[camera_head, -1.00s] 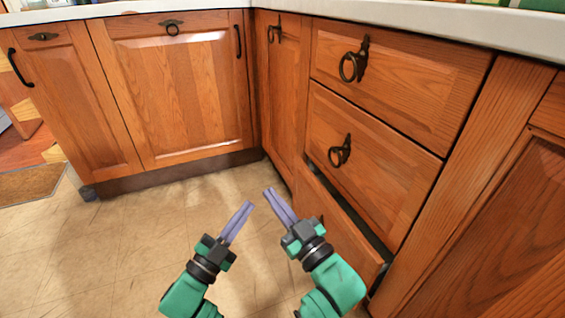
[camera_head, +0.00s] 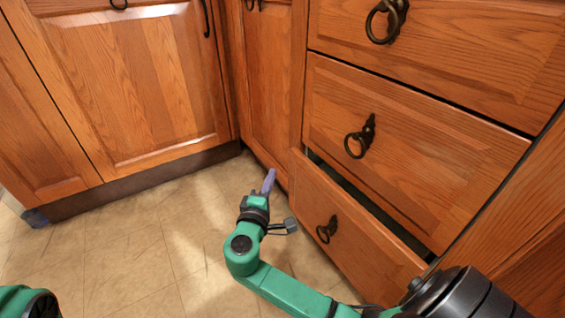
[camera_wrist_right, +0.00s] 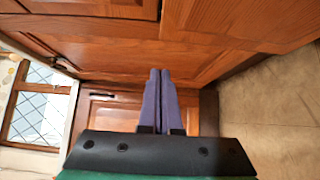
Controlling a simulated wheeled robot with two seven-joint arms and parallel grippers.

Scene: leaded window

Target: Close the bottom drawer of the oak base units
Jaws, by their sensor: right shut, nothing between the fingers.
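The bottom drawer (camera_head: 350,238) of the oak base units (camera_head: 420,130) stands partly open, with a dark gap above its front. Its front carries a black ring pull (camera_head: 327,230). My right gripper (camera_head: 269,181) is shut and empty, just left of the drawer front and above the floor, apart from the ring pull. In the right wrist view its two purple fingers (camera_wrist_right: 160,98) lie together, with oak fronts beyond them. Of my left arm only a green part shows at the lower left corner of the head view; its gripper is out of view.
The middle drawer (camera_head: 410,140) and top drawer (camera_head: 470,45) above are shut. Cabinet doors (camera_head: 135,80) stand at the left, above a dark plinth (camera_head: 140,180). The tiled floor (camera_head: 130,260) in front is clear.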

